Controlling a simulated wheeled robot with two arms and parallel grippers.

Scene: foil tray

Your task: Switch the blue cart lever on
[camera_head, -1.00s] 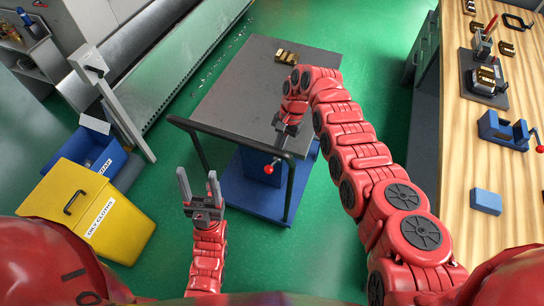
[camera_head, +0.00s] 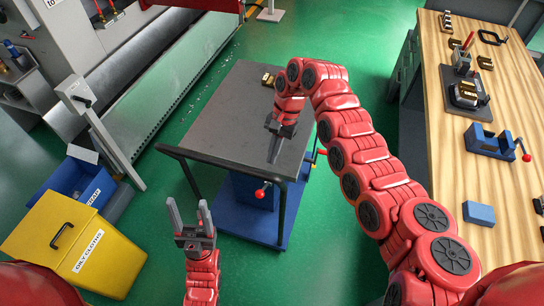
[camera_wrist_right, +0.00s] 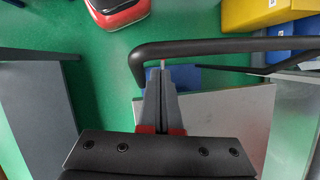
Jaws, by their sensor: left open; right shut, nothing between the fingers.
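The blue cart (camera_head: 240,115) has a grey top, a black handle bar and a blue lower body. Its lever, with a red knob (camera_head: 260,193), sticks out from the blue body below the handle bar in the head view. My right gripper (camera_head: 273,158) is shut and empty. In the head view it appears over the near right part of the cart top, with the knob lower in the picture. The right wrist view shows its closed fingers (camera_wrist_right: 161,75) close to the black handle bar (camera_wrist_right: 220,46); contact cannot be told. My left gripper (camera_head: 188,206) is open and empty, left of the lever.
A brass-coloured block (camera_head: 267,79) sits on the cart top, partly behind my right arm. A yellow bin (camera_head: 100,255) and a blue bin (camera_head: 85,180) stand at the left. A wooden workbench (camera_head: 450,150) is at the right.

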